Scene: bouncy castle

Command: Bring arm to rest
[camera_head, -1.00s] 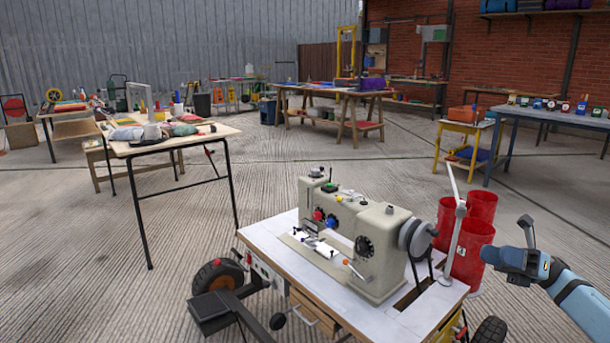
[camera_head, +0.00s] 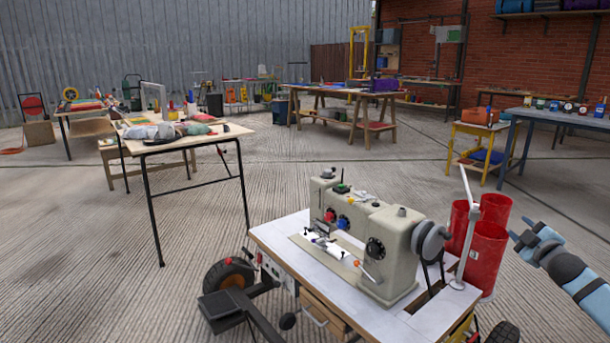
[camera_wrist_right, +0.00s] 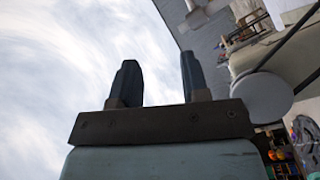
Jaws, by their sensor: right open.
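My right gripper (camera_head: 521,231) is at the right side of the head view, in the air just right of the red cylinders. Its fingers point up and left, and they are apart with nothing between them. In the right wrist view the two dark fingers (camera_wrist_right: 158,80) stand apart and empty against a pale, cloudy sky. My right arm comes in from the lower right. My left arm and gripper do not show.
A beige sewing machine (camera_head: 370,250) stands on a wheeled white-topped table (camera_head: 276,235), close ahead. Red cylinders (camera_head: 486,255) stand at its right, near my right gripper. A folding table (camera_head: 190,145) with cloths is further left. Open concrete floor (camera_head: 360,185) lies beyond.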

